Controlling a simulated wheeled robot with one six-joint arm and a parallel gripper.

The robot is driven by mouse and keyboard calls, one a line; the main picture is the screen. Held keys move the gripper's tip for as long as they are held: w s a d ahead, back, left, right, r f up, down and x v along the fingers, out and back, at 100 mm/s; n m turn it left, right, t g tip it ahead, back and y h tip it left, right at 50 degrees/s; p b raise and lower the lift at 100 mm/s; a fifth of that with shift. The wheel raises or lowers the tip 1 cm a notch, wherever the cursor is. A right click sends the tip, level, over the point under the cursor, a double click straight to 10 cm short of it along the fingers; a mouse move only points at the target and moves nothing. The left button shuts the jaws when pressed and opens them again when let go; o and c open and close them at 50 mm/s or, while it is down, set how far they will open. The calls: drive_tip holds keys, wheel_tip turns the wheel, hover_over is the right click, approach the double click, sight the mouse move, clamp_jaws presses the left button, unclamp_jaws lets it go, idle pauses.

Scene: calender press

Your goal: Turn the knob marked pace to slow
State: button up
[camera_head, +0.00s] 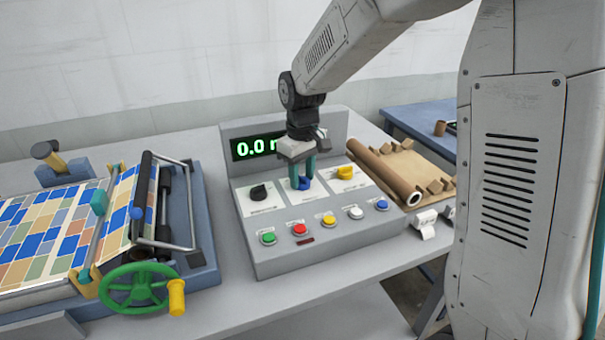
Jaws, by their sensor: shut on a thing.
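The control panel (335,240) is a grey sloped console with three knobs in a row. A black knob (259,192) is on the left and a yellow knob (345,172) is on the right. My gripper (302,180) points down over the middle of the row, with its green fingers shut on the blue knob (304,184), which they partly hide. The labels by the knobs are too small to read, so I cannot tell which one is marked pace. A green display (253,147) reads "0.0", its right part hidden by my gripper.
Several coloured push buttons, including a red one (300,229), line the panel's front. A press with a green handwheel (136,287) and patterned sheet (45,240) stands left. A brown roll (383,172) lies close on the right. Bare tabletop (330,295) shows in front.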

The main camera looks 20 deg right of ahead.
sight(302, 177)
drive_tip(key=shift+n, duration=0.6)
drive_tip(key=o, duration=1)
wheel_tip(302, 177, up, 8)
drive_tip(key=shift+f, duration=0.1)
